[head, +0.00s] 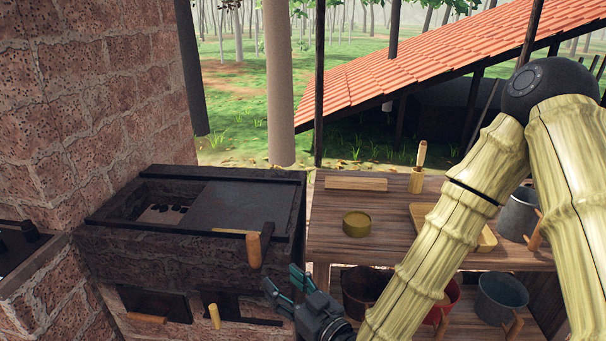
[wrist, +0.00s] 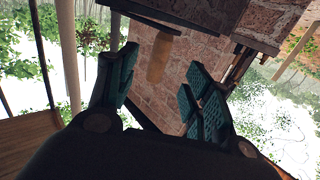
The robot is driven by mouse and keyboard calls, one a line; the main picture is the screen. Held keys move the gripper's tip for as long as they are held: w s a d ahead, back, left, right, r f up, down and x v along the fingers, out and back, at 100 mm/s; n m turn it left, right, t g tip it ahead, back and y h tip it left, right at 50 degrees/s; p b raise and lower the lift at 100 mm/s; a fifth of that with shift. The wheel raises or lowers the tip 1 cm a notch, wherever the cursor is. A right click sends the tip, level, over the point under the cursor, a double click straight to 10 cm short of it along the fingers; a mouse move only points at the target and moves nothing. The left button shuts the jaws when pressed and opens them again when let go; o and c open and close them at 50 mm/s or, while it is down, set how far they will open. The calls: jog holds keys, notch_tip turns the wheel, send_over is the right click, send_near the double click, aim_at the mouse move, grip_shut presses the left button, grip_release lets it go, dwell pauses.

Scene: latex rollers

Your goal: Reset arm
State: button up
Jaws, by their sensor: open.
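My gripper (head: 283,283) is open and empty in the head view, low in front of the right end of the brick stove. Its teal fingers also show spread apart in the wrist view (wrist: 155,90). My bamboo-like arm reaches down to it from the right. A wooden handle (head: 253,250) on the stove's front is just above and left of the fingertips, apart from them as far as I can tell. In the wrist view a wooden handle (wrist: 158,60) shows beyond the fingers, in front of brick.
The stove (head: 160,245) has a dark top plate (head: 245,208) and lower doors with wooden handles. To its right a wooden shelf (head: 335,240) holds a round tin (head: 357,224), a wooden block (head: 356,184) and a tray (head: 487,240). Buckets (head: 500,296) stand on the lower shelf.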

jog(key=s+d+f+m+g+h+p, duration=0.1)
jog(key=s+d+f+g+h+p, duration=0.2)
jog(key=f, duration=0.4)
jog(key=s+d+f+m+g+h, duration=0.1)
jog(key=s+d+f+m, duration=0.1)
jog(key=s+d+f, duration=0.4)
jog(key=s+d+f+m+g+h+p, duration=0.1)
jog(key=d+f+g+h+p, duration=0.15)
jog(key=f, duration=0.55)
jog(key=s+d+f+m+g+h+p, duration=0.1)
jog(key=s+d+f+m+g+h, duration=0.1)
jog(key=s+d, duration=0.6)
jog(key=s+d+f+m+g+h+p, duration=0.2)
jog(key=s+d+f+g+h, duration=0.1)
jog(key=s+d+f, duration=0.3)
jog(key=s+d+g, duration=0.1)
jog(key=s+d, duration=0.1)
jog(key=s, duration=0.1)
jog(key=shift+s+d+g, duration=0.35)
jog(key=shift+s, duration=0.05)
jog(key=shift+c, duration=0.4)
